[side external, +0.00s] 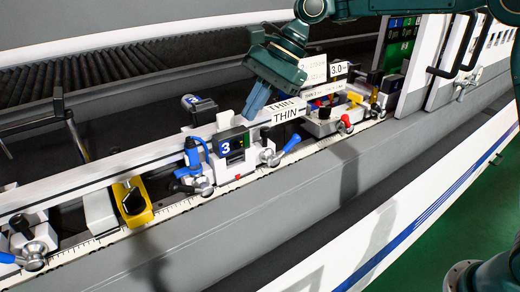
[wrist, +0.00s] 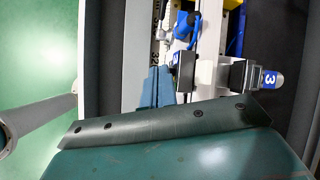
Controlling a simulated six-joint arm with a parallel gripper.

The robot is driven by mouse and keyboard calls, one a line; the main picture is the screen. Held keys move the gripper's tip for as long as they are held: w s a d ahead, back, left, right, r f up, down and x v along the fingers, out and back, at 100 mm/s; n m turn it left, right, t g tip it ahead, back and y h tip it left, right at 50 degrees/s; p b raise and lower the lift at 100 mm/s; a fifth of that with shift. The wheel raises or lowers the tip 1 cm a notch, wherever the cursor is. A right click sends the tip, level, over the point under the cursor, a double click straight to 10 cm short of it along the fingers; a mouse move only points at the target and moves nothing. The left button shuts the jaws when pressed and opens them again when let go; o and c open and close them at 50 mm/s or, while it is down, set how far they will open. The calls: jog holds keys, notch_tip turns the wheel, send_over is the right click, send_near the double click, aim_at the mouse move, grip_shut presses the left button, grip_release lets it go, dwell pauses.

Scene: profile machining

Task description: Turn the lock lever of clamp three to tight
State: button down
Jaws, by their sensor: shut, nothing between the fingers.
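Clamp three (side external: 232,146) is a white block with a black "3" plate, standing on the profile rail in the side view. A lever with a blue handle (side external: 289,143) and a silver hub sits at its right, pointing up to the right. Another lever with a dark handle (side external: 188,187) sits at its left. My gripper (side external: 253,112) is shut and empty, pointing down just above and behind the clamp's right part. In the wrist view its blue fingers (wrist: 157,80) are together beside a black block (wrist: 185,70). Contact cannot be told.
A blue clamp part (side external: 193,155) stands left of the "3" plate. White "THIN" signs (side external: 286,114) stand close to my fingers. A yellow block (side external: 132,201) is on the rail at left, a red-handled lever (side external: 345,120) at right. The grey front ledge (side external: 270,200) is clear.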

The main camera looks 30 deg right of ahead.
jog(key=s+d+r+n+t+h, duration=0.2)
jog(key=s+d+n, duration=0.5)
jog(key=s+n, duration=0.4)
jog(key=shift+d+r+n+t+h, duration=0.3)
jog(key=shift+n+t+h, duration=0.5)
jog(key=shift+n+t, duration=0.3)
dwell(0.5)
jog(key=shift+s+d, duration=0.1)
jog(key=shift+s, duration=0.05)
jog(key=s+d+f+h, duration=0.1)
jog(key=s+d, duration=0.5)
jog(key=s, duration=0.3)
jog(key=s+d+f+h, duration=0.1)
jog(key=s+d+f, duration=0.1)
jog(key=s+d, duration=0.4)
jog(key=s, duration=0.4)
jog(key=shift+d+f+n+h, duration=0.2)
jog(key=shift+f+n+h, duration=0.1)
jog(key=shift+n, duration=0.1)
